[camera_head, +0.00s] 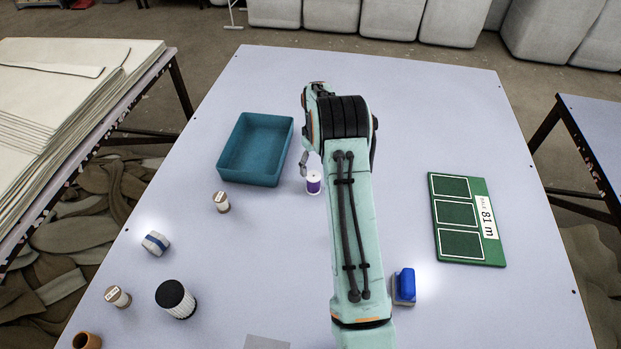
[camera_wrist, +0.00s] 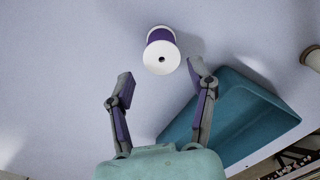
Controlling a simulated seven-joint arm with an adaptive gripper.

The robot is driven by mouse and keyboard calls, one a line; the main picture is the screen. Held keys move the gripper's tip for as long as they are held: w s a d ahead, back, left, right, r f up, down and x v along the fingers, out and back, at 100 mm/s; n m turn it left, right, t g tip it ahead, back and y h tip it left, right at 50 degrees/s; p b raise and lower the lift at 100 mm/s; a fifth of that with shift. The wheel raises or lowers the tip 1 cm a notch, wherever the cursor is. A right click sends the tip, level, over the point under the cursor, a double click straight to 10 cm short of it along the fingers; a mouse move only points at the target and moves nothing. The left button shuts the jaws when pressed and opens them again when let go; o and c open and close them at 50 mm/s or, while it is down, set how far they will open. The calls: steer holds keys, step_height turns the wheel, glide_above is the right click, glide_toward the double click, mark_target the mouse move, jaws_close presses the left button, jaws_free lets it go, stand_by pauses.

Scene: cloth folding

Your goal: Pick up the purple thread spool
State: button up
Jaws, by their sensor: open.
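The purple thread spool (camera_head: 313,183) stands upright on the table, with white ends and a purple middle, just left of my arm in the head view. In the wrist view the spool (camera_wrist: 161,52) shows its white end with a dark centre hole, beyond the fingertips and between their lines. My gripper (camera_wrist: 158,78) is open and empty, its two fingers spread wide. In the head view my gripper (camera_head: 304,160) is mostly hidden behind my arm; one finger shows close to the spool. I cannot tell its exact height above the table.
A teal bin (camera_head: 225,165) stands left of the spool. A beige spool (camera_head: 221,202) stands below the bin. A green board (camera_head: 463,228) lies at the right, and a blue-topped block (camera_head: 404,287) lies right of my arm. A black-and-white cylinder (camera_head: 176,299) stands front left. Table space behind my arm is clear.

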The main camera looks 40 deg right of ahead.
mark_target(314, 176)
step_height(314, 176, down, 6)
steer(key=shift+a+r, duration=0.1)
steer(key=shift+r, duration=0.1)
steer(key=c, duration=0.6)
steer(key=shift+c, duration=0.2)
